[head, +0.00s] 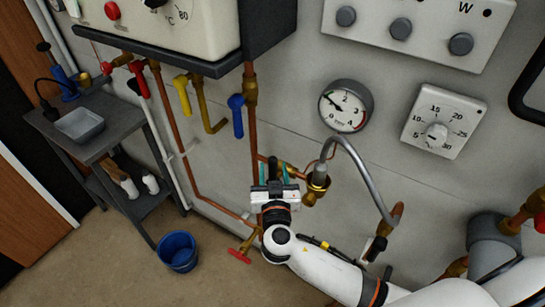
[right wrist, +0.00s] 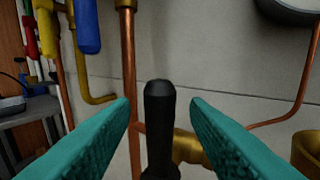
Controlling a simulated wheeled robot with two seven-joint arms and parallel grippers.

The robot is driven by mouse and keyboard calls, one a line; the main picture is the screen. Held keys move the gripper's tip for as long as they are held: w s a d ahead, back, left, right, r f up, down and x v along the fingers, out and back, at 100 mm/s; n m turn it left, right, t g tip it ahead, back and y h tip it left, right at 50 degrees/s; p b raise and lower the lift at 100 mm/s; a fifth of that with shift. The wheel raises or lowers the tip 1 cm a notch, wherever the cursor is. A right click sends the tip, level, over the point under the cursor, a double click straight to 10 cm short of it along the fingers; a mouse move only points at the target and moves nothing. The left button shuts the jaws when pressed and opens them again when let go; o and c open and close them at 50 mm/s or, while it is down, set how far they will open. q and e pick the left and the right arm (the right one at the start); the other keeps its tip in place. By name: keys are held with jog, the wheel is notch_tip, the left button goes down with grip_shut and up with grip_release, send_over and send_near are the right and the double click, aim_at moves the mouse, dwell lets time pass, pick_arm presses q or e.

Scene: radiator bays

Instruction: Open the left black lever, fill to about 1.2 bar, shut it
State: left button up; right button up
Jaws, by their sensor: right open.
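The left black lever (right wrist: 160,125) stands upright between the fingers of my right gripper (head: 273,174) in the right wrist view, with clear gaps on both sides. The gripper is open, its teal fingers pointing at the brass valve (right wrist: 190,147) behind the lever. In the head view the gripper mostly hides this lever. A second black lever (head: 376,248) is at the lower right end of the grey braided hose (head: 360,165). The round pressure gauge (head: 346,106) is on the wall above; its needle points up-left, at roughly 1. My left gripper is not in view.
A yellow lever (head: 181,94) and a blue lever (head: 236,115) hang from pipes under the boiler. A red-handled tap (head: 239,255) is low beside my gripper. A thermostat dial (head: 437,132) is to the right. A blue bucket (head: 178,251) stands on the floor near a grey trolley (head: 110,120).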

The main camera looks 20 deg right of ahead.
aim_at(273, 167)
jog(key=shift+p+x, duration=0.35)
jog(key=shift+x, duration=1.15)
jog(key=shift+c, duration=0.2)
grip_shut()
